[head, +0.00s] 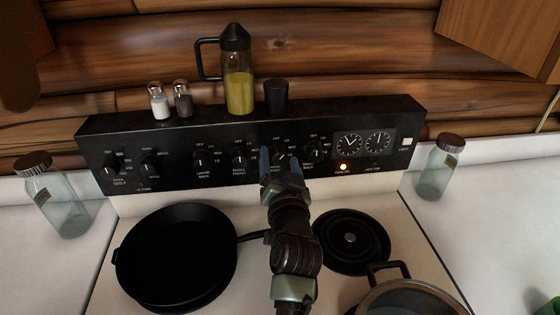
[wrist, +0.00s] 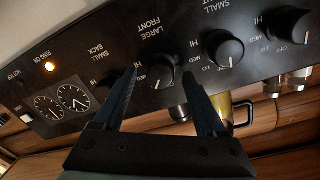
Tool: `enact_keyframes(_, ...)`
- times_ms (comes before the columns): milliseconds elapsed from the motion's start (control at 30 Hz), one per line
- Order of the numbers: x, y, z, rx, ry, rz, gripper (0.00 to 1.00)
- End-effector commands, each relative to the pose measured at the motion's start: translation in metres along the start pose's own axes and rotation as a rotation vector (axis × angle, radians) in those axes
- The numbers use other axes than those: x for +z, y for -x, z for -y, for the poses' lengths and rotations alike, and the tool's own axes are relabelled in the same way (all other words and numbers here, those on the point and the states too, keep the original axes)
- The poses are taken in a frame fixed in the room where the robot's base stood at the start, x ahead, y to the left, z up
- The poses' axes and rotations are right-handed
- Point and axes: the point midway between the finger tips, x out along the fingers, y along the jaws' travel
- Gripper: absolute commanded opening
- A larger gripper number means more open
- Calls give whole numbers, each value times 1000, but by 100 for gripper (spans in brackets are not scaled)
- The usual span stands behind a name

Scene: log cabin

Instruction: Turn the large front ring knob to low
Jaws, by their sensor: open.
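The large front knob (wrist: 161,71) is a round black dial on the black stove panel, under the words LARGE FRONT in the wrist view. Its white pointer mark is at its lower-left edge; the label there is not readable. In the head view the knob (head: 283,156) is partly hidden by my gripper. My gripper (head: 278,160) is open, with its two blue fingers pointing at the panel. In the wrist view my gripper (wrist: 160,76) has its fingertips on either side of the knob, with gaps showing. I cannot tell whether either touches it.
The small front knob (head: 240,161) and small back knob (head: 313,148) flank it closely. An orange light (head: 343,167) glows on the panel (head: 385,164). An oil bottle (head: 239,82), black cup (head: 276,98) and shakers stand on top. A skillet (head: 178,257) and pot (head: 415,298) sit below.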

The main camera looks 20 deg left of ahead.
Motion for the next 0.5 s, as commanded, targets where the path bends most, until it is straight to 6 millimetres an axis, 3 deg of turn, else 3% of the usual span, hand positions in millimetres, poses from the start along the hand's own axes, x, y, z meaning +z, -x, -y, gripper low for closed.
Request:
enact_keyframes(267,1,10,0,0,0,0,74)
enact_keyframes(500,1,48,-1,1,-1,-1,74)
